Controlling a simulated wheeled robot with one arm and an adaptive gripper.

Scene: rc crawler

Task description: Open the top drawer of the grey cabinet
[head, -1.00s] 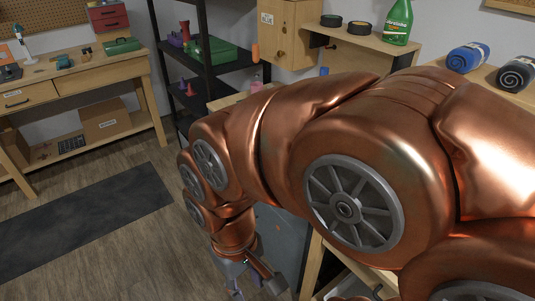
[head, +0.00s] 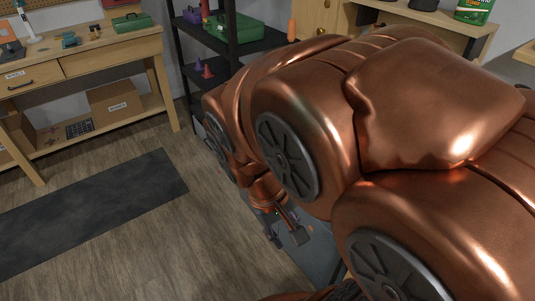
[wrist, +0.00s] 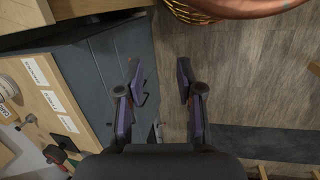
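The grey cabinet (head: 318,258) shows only in part in the head view, below and behind my copper arm. In the wrist view, the cabinet's grey surface (wrist: 108,62) lies on the left, beside the wood floor. My gripper (head: 288,238) is open and empty; its two fingers are apart in the wrist view (wrist: 158,72). The left finger overlaps the cabinet's edge and the right finger is over the floor. A thin dark handle-like shape (wrist: 147,84) shows beside the left finger. I cannot tell whether they touch. My arm hides most of the cabinet in the head view.
A wooden workbench (head: 100,62) stands at the left, with a dark mat (head: 90,210) on the floor before it. A black shelf (head: 255,42) stands behind my arm. A wicker basket (wrist: 190,12) is at the top of the wrist view. Floor left of my gripper is clear.

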